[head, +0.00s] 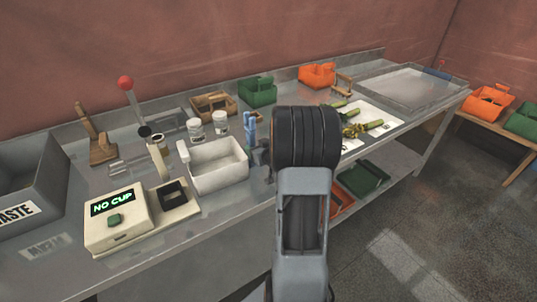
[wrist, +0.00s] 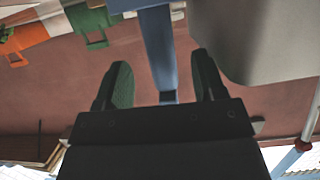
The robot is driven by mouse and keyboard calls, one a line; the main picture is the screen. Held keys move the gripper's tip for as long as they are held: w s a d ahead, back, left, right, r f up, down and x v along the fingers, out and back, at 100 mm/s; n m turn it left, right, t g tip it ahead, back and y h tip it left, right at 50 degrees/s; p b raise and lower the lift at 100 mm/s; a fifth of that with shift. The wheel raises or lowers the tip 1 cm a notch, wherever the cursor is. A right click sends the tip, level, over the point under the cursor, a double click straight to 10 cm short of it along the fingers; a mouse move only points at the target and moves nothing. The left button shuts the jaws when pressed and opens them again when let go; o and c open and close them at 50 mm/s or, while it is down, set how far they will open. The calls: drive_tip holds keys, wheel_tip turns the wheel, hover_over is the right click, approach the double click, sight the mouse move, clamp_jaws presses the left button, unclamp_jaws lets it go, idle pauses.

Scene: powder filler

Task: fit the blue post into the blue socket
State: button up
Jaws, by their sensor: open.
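The blue post (head: 249,130) stands upright just right of the white bin in the head view. In the wrist view the blue post (wrist: 160,45) runs between the two green-padded fingers of my gripper (wrist: 165,82). The fingers are open, with a gap on each side of the post. In the head view my arm hides most of the gripper. I cannot make out the blue socket for certain; a small dark blue thing (head: 436,73) lies by the far end of the clear tray.
The white bin (head: 218,166) is close beside the post; its grey wall (wrist: 255,40) is near the right finger in the wrist view. A NO CUP device (head: 118,222), a red-knobbed lever (head: 126,83), white jars (head: 195,130) and a green bin (head: 257,91) stand on the bench.

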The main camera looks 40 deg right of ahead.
drive_tip(key=v, duration=1)
drive_tip(key=shift+s, duration=0.3)
drive_tip(key=shift+r, duration=0.1)
